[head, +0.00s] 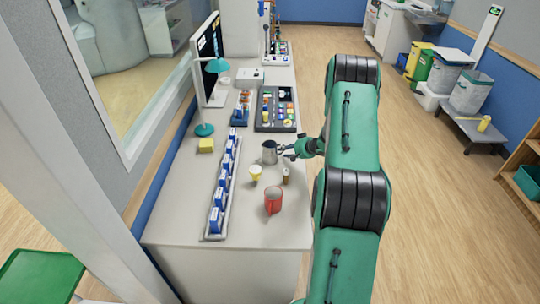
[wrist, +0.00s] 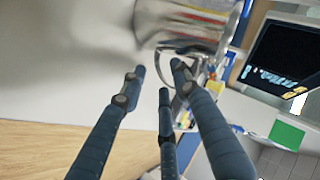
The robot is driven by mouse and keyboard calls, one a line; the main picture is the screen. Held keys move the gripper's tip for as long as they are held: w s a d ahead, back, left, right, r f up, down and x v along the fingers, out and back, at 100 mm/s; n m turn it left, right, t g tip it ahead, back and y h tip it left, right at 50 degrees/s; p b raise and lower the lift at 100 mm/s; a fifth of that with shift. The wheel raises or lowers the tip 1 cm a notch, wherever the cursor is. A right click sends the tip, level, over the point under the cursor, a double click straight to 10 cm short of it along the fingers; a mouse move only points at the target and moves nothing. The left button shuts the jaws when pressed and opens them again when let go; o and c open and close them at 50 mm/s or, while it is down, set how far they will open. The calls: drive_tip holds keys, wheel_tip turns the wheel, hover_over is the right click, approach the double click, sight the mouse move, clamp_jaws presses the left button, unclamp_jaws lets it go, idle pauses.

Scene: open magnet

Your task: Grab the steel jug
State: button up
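The steel jug (head: 269,152) stands upright on the long white desk, toward its right edge. In the wrist view the jug (wrist: 190,25) fills the top centre, shiny with coloured reflections, its thin curved handle facing my gripper. My gripper (head: 291,152) is just right of the jug in the head view. In the wrist view my gripper (wrist: 160,74) has its dark fingers spread apart around the handle area. It looks open, with no clear grip on the handle. Whether a finger touches the handle is hard to tell.
Near the jug stand a yellow-and-white cup (head: 255,173), a small brown-and-white item (head: 286,176) and a red mug (head: 274,201). A row of blue-and-white boxes (head: 222,185) runs along the left.

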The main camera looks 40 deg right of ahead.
clamp_jaws()
drive_tip(key=shift+r, duration=0.15)
idle(0.6)
wheel_tip(320, 180, up, 10)
drive_tip(key=p, duration=0.3)
drive_tip(key=shift+f, duration=0.2)
idle(0.7)
idle(0.8)
